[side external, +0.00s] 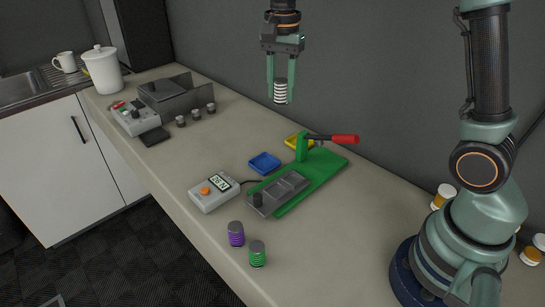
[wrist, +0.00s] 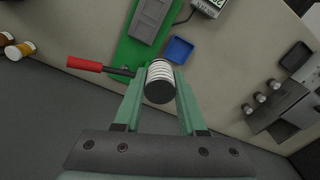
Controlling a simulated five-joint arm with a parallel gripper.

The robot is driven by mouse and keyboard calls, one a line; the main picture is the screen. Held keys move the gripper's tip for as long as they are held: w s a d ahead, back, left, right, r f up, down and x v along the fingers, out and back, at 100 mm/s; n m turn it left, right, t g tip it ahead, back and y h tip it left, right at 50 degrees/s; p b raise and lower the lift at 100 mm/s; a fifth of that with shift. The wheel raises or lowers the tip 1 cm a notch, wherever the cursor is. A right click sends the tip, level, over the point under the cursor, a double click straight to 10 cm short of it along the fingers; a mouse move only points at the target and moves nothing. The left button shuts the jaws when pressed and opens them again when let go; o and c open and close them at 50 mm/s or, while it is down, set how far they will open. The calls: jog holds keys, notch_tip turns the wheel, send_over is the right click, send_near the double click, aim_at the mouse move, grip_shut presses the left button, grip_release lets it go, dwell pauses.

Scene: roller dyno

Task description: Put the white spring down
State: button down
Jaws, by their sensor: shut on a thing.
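The white spring (side external: 280,92) is a short coil with a dark end cap, held upright between the fingers of my gripper (side external: 280,88), high above the counter. In the wrist view the white spring (wrist: 160,78) sits between the two green fingertips (wrist: 161,92), its dark end facing the camera. My gripper is shut on it. The purple spring (side external: 236,234) and the green spring (side external: 257,254) stand on the counter near its front edge.
A grey readout box (side external: 213,190) is in front. Several dark-capped pieces stand farther left by a grey machine (side external: 176,98). Bare counter (side external: 225,140) lies between.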

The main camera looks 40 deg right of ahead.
aim_at(265, 164)
jog(key=w+f+n, duration=0.2)
jog(key=w+n, duration=0.1)
jog(key=w, duration=0.3)
jog(key=f, duration=1.9)
jog(key=shift+w+d+f, duration=0.2)
jog(key=shift+f, duration=0.2)
jog(key=shift+f, duration=0.1)
jog(key=c, duration=0.8)
grip_release()
jog(key=shift+o, duration=0.2)
